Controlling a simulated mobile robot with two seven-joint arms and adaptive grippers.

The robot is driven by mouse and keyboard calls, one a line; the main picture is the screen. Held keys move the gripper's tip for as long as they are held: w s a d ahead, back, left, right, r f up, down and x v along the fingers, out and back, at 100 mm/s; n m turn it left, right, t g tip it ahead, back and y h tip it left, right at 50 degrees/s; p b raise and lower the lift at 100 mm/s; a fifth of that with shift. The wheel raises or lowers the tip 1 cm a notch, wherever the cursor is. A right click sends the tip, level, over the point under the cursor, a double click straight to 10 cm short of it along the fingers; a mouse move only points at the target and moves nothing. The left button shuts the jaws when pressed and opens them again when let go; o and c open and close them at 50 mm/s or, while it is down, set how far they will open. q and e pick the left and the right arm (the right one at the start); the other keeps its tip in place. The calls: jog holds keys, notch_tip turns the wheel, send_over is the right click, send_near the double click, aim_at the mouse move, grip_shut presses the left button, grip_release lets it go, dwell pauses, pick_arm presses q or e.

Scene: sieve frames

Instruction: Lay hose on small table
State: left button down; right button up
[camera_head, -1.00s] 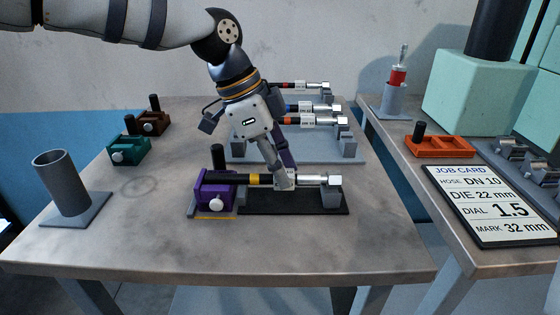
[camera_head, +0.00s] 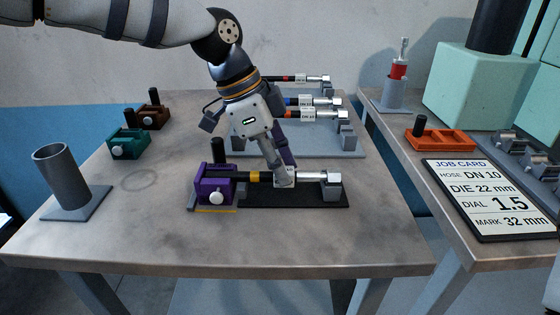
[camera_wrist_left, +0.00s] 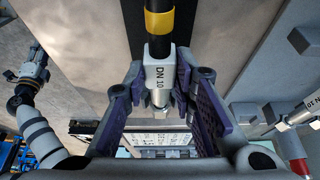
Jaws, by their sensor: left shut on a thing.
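The black hose with a yellow band (camera_head: 255,176) lies level across a stand on a black base. Its left part runs into a purple clamp block (camera_head: 215,186). Its silver end fitting rests at a grey cradle (camera_head: 331,190). My left gripper (camera_head: 282,180) is shut on the hose at its white label, which reads DN 10 in the left wrist view (camera_wrist_left: 159,82). The stand is on the grey table (camera_head: 140,238). An arm, seemingly my right one, shows at the left of the left wrist view; its gripper is too small to read.
Several other hoses lie on a grey rack (camera_head: 240,145) behind. A green clamp block (camera_head: 128,145), a brown one (camera_head: 152,120) and an upright grey tube (camera_head: 62,177) stand at left. The job card (camera_head: 490,198) lies on the right table. The grey table's front is clear.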

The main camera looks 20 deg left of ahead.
pick_arm(q)
jog(key=shift+s+a+f, duration=0.1)
jog(key=shift+s+a, duration=0.05)
jog(key=shift+a, duration=0.35)
dwell(0.6)
jog(key=c, duration=1.2)
grip_release()
jog(key=shift+c, duration=0.2)
jog(key=v, duration=1.2)
